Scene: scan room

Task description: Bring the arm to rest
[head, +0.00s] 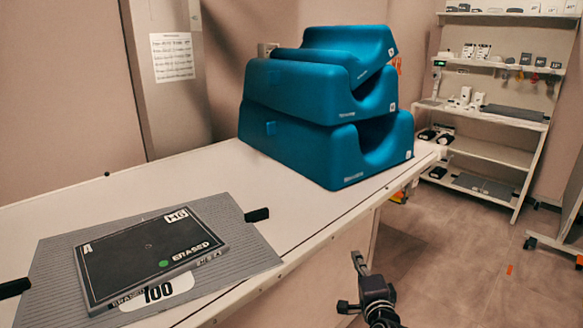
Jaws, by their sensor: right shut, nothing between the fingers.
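My right gripper (363,278) shows at the bottom, right of the middle, in front of the white table's edge and over the floor. It is shut and holds nothing. It is apart from the table and everything on it. My left gripper is out of view.
A dark panel marked "ERASED" (138,252) lies on a grey ribbed mat (245,252) with black grips, on the white table (190,172). Blue foam blocks (300,140) are stacked at the table's far end. White shelves (493,152) stand at the back right. Floor (465,265) right of the gripper is mostly clear.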

